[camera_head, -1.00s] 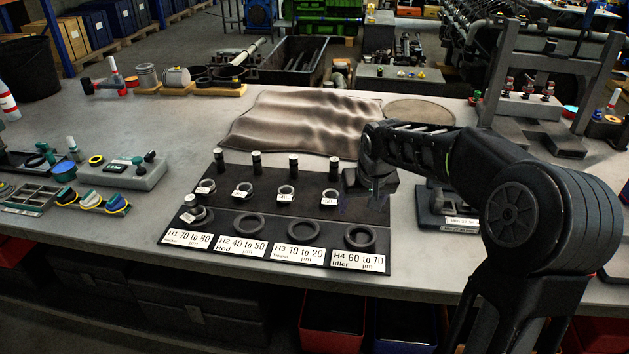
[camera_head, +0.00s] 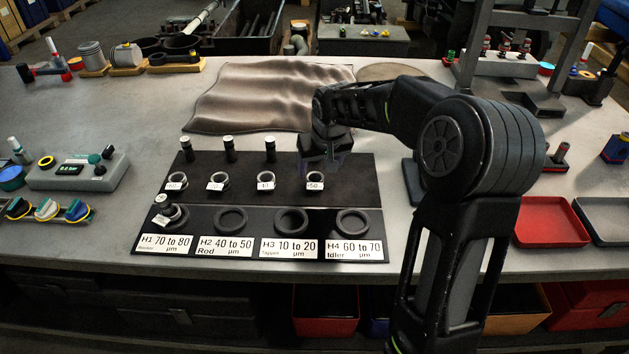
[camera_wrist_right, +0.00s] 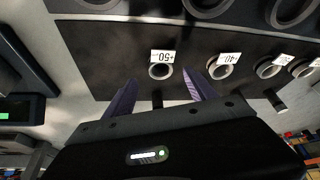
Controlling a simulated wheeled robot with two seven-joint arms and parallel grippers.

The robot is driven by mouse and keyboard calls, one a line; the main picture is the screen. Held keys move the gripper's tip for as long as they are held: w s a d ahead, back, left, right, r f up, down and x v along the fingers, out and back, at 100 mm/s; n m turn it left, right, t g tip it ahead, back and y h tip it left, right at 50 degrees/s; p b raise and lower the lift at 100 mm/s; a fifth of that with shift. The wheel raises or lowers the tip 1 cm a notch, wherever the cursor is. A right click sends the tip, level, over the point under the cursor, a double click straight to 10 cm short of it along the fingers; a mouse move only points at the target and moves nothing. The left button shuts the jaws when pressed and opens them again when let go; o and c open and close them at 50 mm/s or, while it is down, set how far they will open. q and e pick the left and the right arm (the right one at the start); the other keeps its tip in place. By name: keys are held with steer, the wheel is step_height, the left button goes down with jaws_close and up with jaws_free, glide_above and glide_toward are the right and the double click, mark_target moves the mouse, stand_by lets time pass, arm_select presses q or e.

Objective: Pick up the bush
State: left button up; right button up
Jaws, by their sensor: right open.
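Several small ring-shaped bushes with white tags stand in a row on a black board (camera_head: 350,170). The rightmost bush (camera_head: 314,188) has a tag reading 50; it also shows in the right wrist view (camera_wrist_right: 160,72), tagged +50. My right gripper (camera_head: 322,163) is above and just behind that bush, empty. In the wrist view my right gripper (camera_wrist_right: 161,80) has its two purple fingers spread, one on each side of the +50 bush. The fingers do not visibly touch it. Another tagged bush (camera_head: 163,209) sits at the H1 ring. My left gripper is not in view.
Larger dark rings, such as the one at H4 (camera_head: 352,222), lie in front of the bushes above printed labels. Black upright pins (camera_head: 270,149) stand behind them. A crumpled brown cloth (camera_head: 255,95) lies farther back. A red tray (camera_head: 552,221) is at right.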

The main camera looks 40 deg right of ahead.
mark_target(316, 175)
steer(key=shift+f, duration=0.2)
steer(key=p+x, duration=0.1)
steer(key=x, duration=0.3)
steer(key=shift+w+p, duration=0.2)
steer(key=shift+p, duration=0.1)
steer(key=shift+w+d+f, duration=0.1)
steer(key=shift+w+f, duration=0.05)
steer(key=shift+f, duration=0.3)
steer(key=shift+c, duration=0.4)
steer(key=c, duration=1.3)
steer(key=shift+c, duration=0.2)
steer(key=shift+r, duration=0.1)
